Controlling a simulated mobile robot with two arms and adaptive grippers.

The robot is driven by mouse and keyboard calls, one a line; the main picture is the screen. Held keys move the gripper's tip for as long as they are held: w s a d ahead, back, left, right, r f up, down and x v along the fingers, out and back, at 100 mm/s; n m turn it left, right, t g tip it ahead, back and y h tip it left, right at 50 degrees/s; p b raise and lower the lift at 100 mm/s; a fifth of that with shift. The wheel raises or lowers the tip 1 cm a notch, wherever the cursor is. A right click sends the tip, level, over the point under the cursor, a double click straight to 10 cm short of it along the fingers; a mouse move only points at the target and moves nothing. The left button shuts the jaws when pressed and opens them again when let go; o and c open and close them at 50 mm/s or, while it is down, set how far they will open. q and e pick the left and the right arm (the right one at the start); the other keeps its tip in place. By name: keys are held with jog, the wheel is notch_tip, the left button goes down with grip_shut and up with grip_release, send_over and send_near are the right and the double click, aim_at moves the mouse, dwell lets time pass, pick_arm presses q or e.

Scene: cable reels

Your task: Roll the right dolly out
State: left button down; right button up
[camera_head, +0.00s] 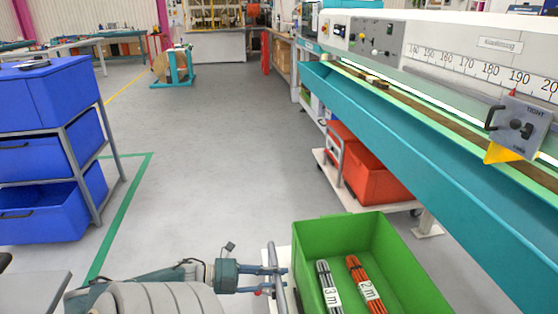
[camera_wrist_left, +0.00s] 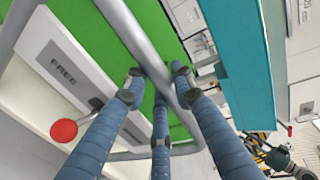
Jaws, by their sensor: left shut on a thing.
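A dolly with a grey tube handle (camera_head: 272,253) stands at the bottom middle of the head view and carries a green crate (camera_head: 418,262). Two cable bundles, marked 3 m (camera_head: 325,285) and 2 m (camera_head: 362,280), lie in the crate. My left gripper (camera_head: 281,280) reaches in from the left and is shut on the handle. In the left wrist view its fingers (camera_wrist_left: 155,90) close around the grey handle tube (camera_wrist_left: 132,32). The dolly's pale deck with a FREE label (camera_wrist_left: 62,68) and a red knob (camera_wrist_left: 64,130) also show there. My right gripper is not in view.
A teal and white measuring bench (camera_head: 410,125) runs along the right. Another dolly with red crates (camera_head: 375,180) stands under it. A blue bin rack (camera_head: 50,150) is at left, beside a green floor line (camera_head: 125,210). The grey floor (camera_head: 215,165) between is clear.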

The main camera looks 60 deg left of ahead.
pick_arm(q)
jog(key=shift+s+a, duration=0.1)
jog(key=shift+s, duration=0.05)
jog(key=c, duration=1.4)
grip_release()
jog(key=shift+s, duration=0.15)
jog(key=shift+c, duration=0.2)
